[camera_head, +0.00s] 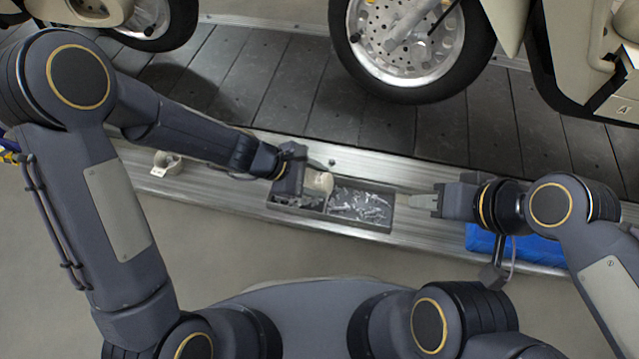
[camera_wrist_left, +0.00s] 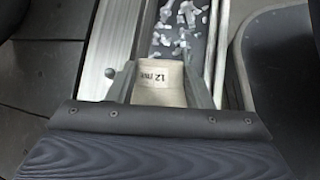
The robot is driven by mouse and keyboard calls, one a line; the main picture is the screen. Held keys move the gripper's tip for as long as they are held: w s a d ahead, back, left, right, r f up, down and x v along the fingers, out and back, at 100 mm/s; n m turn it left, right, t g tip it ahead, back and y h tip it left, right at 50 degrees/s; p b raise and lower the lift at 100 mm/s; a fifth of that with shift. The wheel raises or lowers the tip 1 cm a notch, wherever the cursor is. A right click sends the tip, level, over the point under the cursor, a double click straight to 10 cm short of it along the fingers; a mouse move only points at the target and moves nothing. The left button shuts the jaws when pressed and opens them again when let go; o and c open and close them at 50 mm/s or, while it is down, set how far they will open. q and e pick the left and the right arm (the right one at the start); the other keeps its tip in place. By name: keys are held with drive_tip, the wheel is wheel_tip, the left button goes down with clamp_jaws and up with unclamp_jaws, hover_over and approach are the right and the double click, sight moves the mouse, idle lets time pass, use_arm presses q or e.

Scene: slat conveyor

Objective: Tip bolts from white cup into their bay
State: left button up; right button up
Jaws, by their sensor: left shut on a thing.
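My left gripper (camera_head: 308,182) is shut on a cream-white cup (camera_head: 319,184). The cup is over the divided tray, near the middle divider. In the left wrist view the cup (camera_wrist_left: 158,84) sits between both fingers, with a "12 mm" label on it. Its tilt and contents are hard to judge. The dark tray (camera_head: 362,226) lies on the metal ledge. Its right bay holds many silvery bolts (camera_head: 358,204), also seen beyond the cup in the left wrist view (camera_wrist_left: 180,28). The left bay is partly hidden by my left gripper. My right gripper (camera_head: 422,203) is just right of the tray; its jaw opening is unclear.
Another white cup (camera_head: 167,163) stands on the ledge at the left. A blue object (camera_head: 515,246) lies at the right, below my right arm. The slat conveyor (camera_head: 270,85) carrying scooters runs behind the ledge. The ledge between the left cup and tray is clear.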

use_arm(q)
drive_tip(key=a+h+b, duration=0.1)
drive_tip(key=h+b, duration=0.1)
drive_tip(key=a+h+b, duration=0.1)
drive_tip(key=h+b, duration=0.1)
drive_tip(key=shift+w+r+n+g, duration=0.2)
drive_tip(key=shift+w+n+g, duration=0.2)
drive_tip(key=shift+w+a+r+h+b, duration=0.2)
drive_tip(key=shift+a+h+b, duration=0.45)
drive_tip(key=shift+h, duration=0.25)
drive_tip(key=shift+a+r+n+h+b, duration=0.2)
drive_tip(key=shift+n+h+b, duration=0.1)
drive_tip(key=shift+h, duration=0.3)
wheel_tip(320, 180, up, 7)
drive_tip(key=p, duration=0.6)
drive_tip(key=shift+r+p, duration=0.1)
drive_tip(key=shift+p, duration=0.2)
